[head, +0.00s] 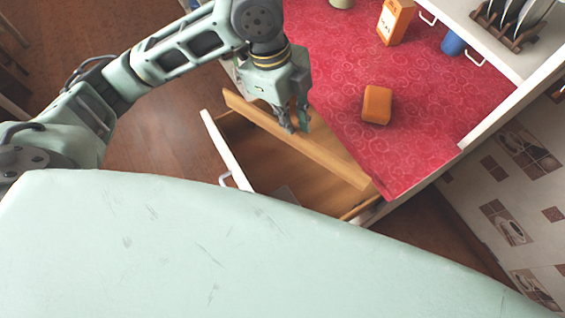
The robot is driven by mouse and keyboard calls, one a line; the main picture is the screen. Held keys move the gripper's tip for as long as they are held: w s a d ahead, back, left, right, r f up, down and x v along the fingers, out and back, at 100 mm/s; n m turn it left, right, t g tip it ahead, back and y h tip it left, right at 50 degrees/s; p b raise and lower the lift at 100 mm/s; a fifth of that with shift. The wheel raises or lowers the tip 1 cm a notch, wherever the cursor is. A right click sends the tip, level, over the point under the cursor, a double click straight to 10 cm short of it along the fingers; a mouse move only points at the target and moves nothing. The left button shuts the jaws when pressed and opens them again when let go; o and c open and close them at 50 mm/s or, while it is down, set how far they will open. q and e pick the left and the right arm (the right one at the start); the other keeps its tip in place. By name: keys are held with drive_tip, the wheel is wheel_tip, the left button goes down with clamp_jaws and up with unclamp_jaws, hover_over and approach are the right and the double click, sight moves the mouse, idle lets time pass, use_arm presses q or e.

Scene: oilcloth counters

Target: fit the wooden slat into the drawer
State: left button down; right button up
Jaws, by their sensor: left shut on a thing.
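The wooden slat (322,165) is a long, light-brown board. It lies slantwise over the open drawer (250,165), from the drawer's upper left to the counter's front corner at lower right. My left gripper (297,128) comes down from above and is shut on the slat near its middle. The drawer has a white front with a handle and a brown wooden inside. I cannot tell whether the slat touches the drawer's walls or is held above them. Part of the drawer is hidden by the slat and by my pale green body. My right gripper is not in view.
A tiled wall (505,180) is at right. Wooden floor (165,135) shows left of the drawer.

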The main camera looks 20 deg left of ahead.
use_arm(q)
drive_tip(key=f, duration=0.6)
drive_tip(key=f+p, duration=0.1)
drive_tip(key=f, duration=0.2)
drive_tip(key=shift+a, duration=0.3)
drive_tip(key=x, duration=0.2)
drive_tip(key=a+x, duration=0.1)
drive_tip(key=x, duration=0.2)
drive_tip(key=p+x, duration=0.1)
drive_tip(key=x, duration=0.2)
drive_tip(key=shift+w+a+f, duration=0.15)
drive_tip(key=shift+a+f, duration=0.1)
drive_tip(key=shift+a, duration=0.05)
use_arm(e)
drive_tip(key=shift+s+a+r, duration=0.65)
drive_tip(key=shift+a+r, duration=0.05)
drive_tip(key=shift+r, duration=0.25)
use_arm(q)
drive_tip(key=shift+f, duration=0.15)
drive_tip(key=c, duration=1.9)
unclamp_jaws()
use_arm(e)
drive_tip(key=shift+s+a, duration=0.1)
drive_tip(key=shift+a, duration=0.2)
